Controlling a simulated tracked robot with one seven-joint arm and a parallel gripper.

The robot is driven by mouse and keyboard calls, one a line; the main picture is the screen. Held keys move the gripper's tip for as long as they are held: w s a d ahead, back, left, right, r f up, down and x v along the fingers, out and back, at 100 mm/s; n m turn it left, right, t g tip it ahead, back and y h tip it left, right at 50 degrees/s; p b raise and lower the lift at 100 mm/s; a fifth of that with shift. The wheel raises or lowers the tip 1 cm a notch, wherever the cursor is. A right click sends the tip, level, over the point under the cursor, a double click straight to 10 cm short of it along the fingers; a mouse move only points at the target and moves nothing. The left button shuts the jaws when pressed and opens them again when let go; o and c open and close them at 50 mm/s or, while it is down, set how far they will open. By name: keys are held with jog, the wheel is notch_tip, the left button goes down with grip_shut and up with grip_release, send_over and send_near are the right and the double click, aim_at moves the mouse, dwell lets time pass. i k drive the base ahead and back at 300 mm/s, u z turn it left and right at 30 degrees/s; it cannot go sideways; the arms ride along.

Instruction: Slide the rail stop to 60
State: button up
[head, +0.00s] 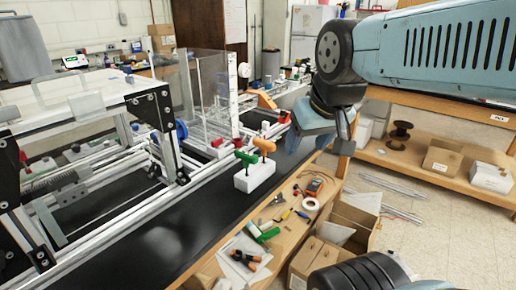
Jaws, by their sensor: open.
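The metal extrusion frame (110,170) stands on the black bench top at the left. I cannot pick out the rail stop for certain. A blue round knob (181,130) and a red knob (217,142) sit on or by its rails. An upright white strip (233,92) stands by the clear panels; its marks are too small to read, and I see no 60. My gripper (322,140) hangs at the right end of the bench, well to the right of the frame. It is open and seems empty; its fingertips are partly hidden.
A white block (254,178) holding green- and orange-handled tools stands between frame and gripper. A wooden ledge (215,268) carries tape, a meter and small tools. Open cardboard boxes (350,228) stand below. The black bench top (165,245) is clear in front.

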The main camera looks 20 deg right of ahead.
aim_at(266, 129)
jog(key=k, duration=1.2)
jog(key=z, duration=0.45)
jog(key=i, duration=1.8)
jog(key=u, duration=0.55)
